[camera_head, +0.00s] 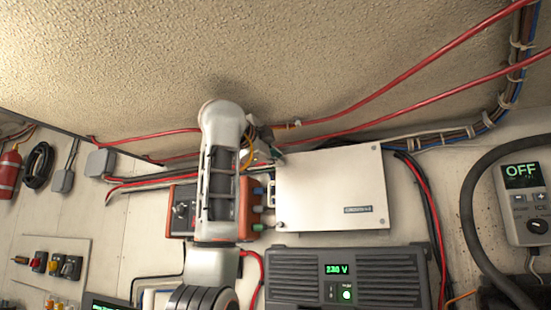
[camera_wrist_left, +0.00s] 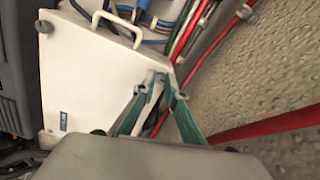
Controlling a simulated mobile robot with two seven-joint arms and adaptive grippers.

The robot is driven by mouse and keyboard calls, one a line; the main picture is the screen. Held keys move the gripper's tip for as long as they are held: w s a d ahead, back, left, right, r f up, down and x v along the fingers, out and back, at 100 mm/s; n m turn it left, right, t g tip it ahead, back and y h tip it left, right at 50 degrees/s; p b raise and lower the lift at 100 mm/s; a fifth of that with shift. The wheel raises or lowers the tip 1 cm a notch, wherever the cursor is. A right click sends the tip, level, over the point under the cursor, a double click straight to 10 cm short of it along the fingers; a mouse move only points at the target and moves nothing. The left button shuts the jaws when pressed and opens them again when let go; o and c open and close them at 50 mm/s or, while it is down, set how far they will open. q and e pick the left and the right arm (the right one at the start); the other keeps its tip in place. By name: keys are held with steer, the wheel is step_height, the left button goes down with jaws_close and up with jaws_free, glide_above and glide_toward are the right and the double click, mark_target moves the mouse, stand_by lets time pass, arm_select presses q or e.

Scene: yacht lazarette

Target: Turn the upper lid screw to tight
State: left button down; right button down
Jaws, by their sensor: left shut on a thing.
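The white lid (camera_head: 330,195) sits upright on the wall box, with a label at its lower right. It also shows in the left wrist view (camera_wrist_left: 85,75). My left gripper (camera_head: 276,154) is at the lid's upper left corner. In the left wrist view its teal fingers (camera_wrist_left: 160,80) close together at that corner. They are shut on the upper lid screw, which the fingertips mostly hide; its turn cannot be read. Another lid screw (camera_head: 281,225) shows at the lower left corner, clear of the gripper. My right gripper is not in view.
A pale handle (camera_wrist_left: 115,24) stands out from the box's side near my fingers. Red cables (camera_head: 400,80) run above the lid. A grey unit with a green display (camera_head: 350,278) is just below. My arm partly covers an orange box (camera_head: 183,210).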

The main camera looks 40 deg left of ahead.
arm_select(q)
steer(key=c, duration=2)
jaws_free()
steer(key=shift+c, duration=0.2)
steer(key=v, duration=1.2)
